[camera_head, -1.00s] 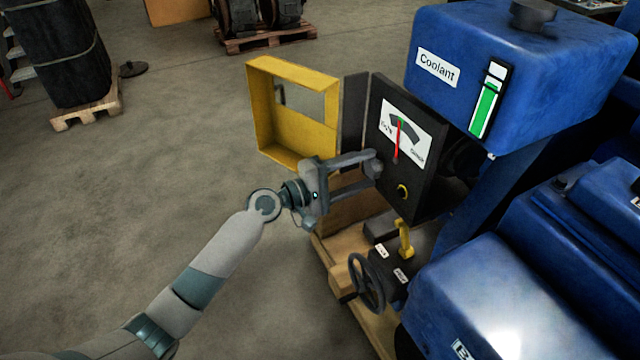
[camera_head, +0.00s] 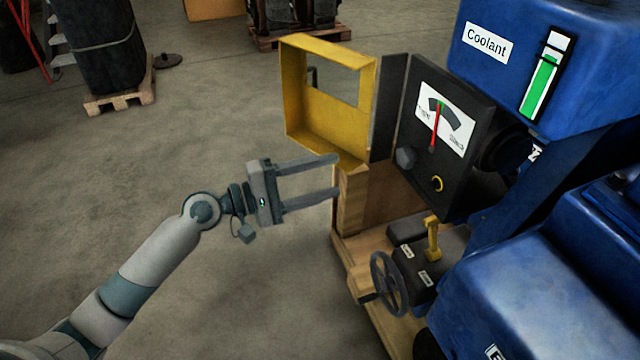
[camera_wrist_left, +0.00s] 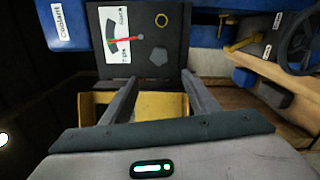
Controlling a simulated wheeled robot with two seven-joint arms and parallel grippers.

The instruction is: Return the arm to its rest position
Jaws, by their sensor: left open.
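My left gripper (camera_head: 338,174) is open and empty in the head view. It points right, at the lower edge of the open yellow cover (camera_head: 330,118), left of the dark gauge box (camera_head: 440,130). A dark knob (camera_head: 405,158) is on the box's face, apart from the fingertips. In the left wrist view the two fingers (camera_wrist_left: 158,84) are spread, with the gauge box (camera_wrist_left: 140,62) beyond them and the yellow cover (camera_wrist_left: 150,104) behind and between them. My right gripper is in neither view.
The blue engine (camera_head: 530,280) and the coolant tank (camera_head: 550,60) fill the right side. A handwheel (camera_head: 388,284) and a yellow lever (camera_head: 432,238) sit below the gauge box. A wooden pallet (camera_head: 118,96) carries a dark load at the back left.

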